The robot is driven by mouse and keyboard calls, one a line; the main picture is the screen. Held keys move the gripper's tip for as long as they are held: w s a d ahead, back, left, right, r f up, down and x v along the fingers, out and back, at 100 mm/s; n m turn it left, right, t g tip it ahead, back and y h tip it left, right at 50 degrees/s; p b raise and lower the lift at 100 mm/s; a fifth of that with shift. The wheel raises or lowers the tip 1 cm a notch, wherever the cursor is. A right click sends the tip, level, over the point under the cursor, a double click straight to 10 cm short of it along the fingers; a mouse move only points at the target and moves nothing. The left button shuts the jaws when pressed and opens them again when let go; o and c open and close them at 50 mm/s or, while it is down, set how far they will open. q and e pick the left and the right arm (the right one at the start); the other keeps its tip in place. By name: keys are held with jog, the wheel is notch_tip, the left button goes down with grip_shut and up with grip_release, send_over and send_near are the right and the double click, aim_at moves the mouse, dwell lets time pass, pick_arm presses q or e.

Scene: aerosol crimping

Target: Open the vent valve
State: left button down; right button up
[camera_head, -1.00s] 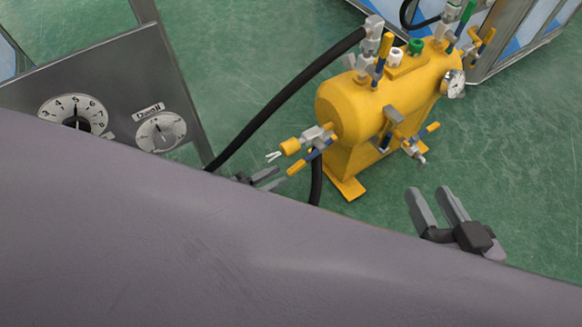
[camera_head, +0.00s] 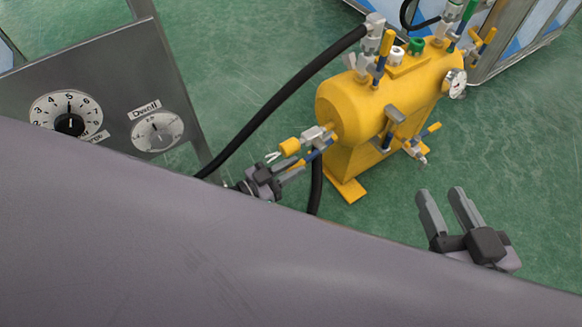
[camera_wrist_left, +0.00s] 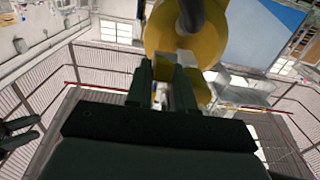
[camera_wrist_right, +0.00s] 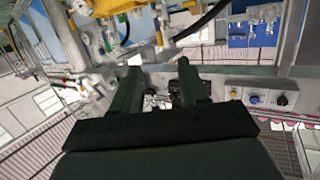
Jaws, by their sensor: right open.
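A small valve (camera_head: 316,134) with a yellow-ended cap and a blue-and-yellow lever (camera_head: 318,151) sits at the near left end of the yellow tank (camera_head: 345,105). Which valve is the vent valve is not labelled. My left gripper (camera_head: 282,172) is right beside the lever's yellow tip, partly hidden by my own grey body. In the left wrist view, its fingers (camera_wrist_left: 162,90) stand apart, with grey fittings seen through the gap and the yellow tank beyond. I cannot tell whether the lever is between them. My right gripper (camera_head: 447,210) is open and empty, right of the tank.
A black hose (camera_head: 280,100) arches from the tank's top to the lower left. A grey panel with two dials (camera_head: 155,130) stands at left. More levers, fittings and a gauge (camera_head: 455,83) stick out of the tank. The green floor at right is clear.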

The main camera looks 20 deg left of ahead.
pick_arm(q)
jog(key=shift+r+p, duration=0.25)
jog(key=shift+p, duration=0.1)
jog(key=shift+r+p, duration=0.3)
jog(key=shift+p, duration=0.2)
jog(key=r+g+y+p, duration=0.1)
jog(key=g+p, duration=0.1)
jog(key=p, duration=0.2)
jog(key=shift+r, duration=0.3)
jog(key=shift+r+y+p, duration=0.15)
jog(key=shift+y+p, duration=0.15)
jog(key=shift+p, duration=0.45)
jog(key=shift+r+g+p, duration=0.15)
jog(key=shift+g+p, duration=0.15)
jog(key=shift+p, duration=0.15)
jog(key=shift+r+g+y+p, duration=0.15)
jog(key=shift+g+y+p, duration=0.2)
jog(key=shift+p, duration=0.25)
pick_arm(e)
jog(key=g, duration=0.1)
jog(key=a+m+g, duration=0.1)
jog(key=shift+w+a+r+m+g, duration=0.2)
jog(key=shift+m+g, duration=0.1)
jog(key=shift+g, duration=0.1)
